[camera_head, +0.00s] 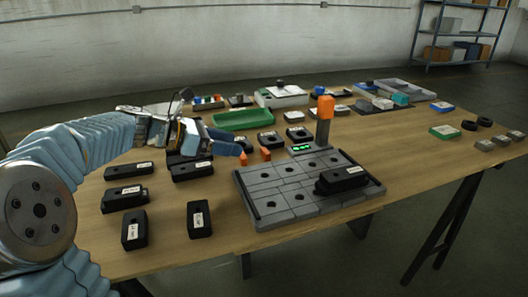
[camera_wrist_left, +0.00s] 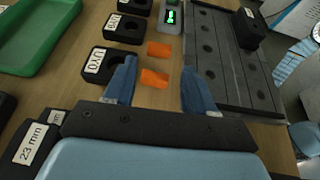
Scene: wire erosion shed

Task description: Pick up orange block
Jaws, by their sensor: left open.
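Two small orange blocks lie on the wooden table. One orange block (camera_head: 265,153) is near the grey plate; the other orange block (camera_head: 243,159) is closer to my left gripper (camera_head: 234,146). In the left wrist view, the nearer orange block (camera_wrist_left: 153,78) lies between the open fingers of my left gripper (camera_wrist_left: 159,67), closer to the left finger. The farther orange block (camera_wrist_left: 158,49) lies just beyond the fingertips. The gripper holds nothing; contact with the table cannot be told. My right gripper is out of view.
A grey plate (camera_head: 285,208) carries a black block (camera_head: 342,180) and stands beside an orange-topped post (camera_head: 325,109). A green tray (camera_head: 242,120) lies behind. Labelled black blocks surround the gripper, one (camera_wrist_left: 103,62) close by its left finger.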

